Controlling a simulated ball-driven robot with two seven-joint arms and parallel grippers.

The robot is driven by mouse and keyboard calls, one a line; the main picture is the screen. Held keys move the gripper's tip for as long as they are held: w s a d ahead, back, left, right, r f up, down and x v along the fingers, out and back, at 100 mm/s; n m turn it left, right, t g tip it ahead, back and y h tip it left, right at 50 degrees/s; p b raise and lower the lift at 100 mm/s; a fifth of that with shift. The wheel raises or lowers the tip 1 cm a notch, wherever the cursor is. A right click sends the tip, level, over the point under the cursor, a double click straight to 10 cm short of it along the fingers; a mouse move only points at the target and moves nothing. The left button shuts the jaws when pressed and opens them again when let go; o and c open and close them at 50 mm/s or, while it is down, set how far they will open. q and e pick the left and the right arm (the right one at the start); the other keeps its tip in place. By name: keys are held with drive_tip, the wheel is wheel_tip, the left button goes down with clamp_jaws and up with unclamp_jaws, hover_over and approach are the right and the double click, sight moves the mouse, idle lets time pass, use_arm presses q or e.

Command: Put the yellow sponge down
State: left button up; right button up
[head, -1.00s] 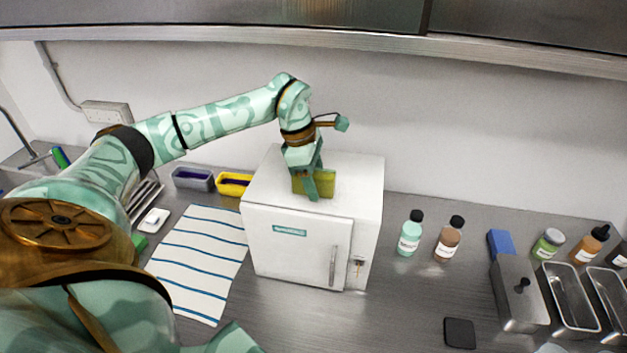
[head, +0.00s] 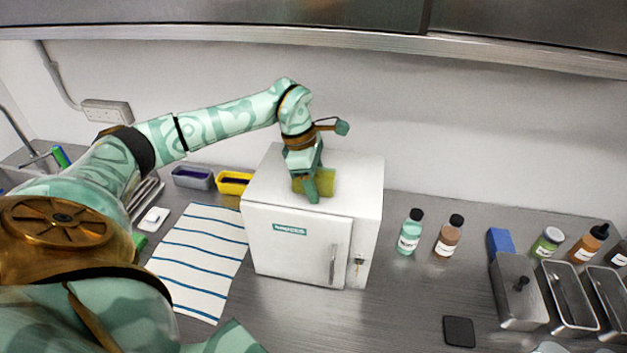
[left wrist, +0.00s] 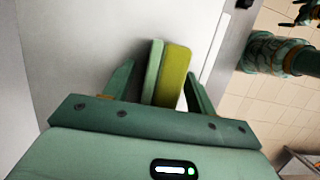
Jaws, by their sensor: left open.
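The yellow sponge (head: 327,181) is on top of the white batch freezer (head: 291,243), near its front edge. In the left wrist view the sponge (left wrist: 174,75) has a pale green layer on one side and stands between the two fingers. My left gripper (head: 312,188) points down around it. The near finger hides part of the sponge in the head view. My right gripper is not recognisable in either view.
A striped towel (head: 200,260) lies left of the freezer. A grey tub (head: 193,178) and a yellow tub (head: 233,183) stand behind it. A green bottle (head: 410,232) and a brown bottle (head: 448,238) stand to the right. Steel containers (head: 518,292) are at far right.

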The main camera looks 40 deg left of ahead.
use_arm(q)
drive_tip(key=c, duration=1.1)
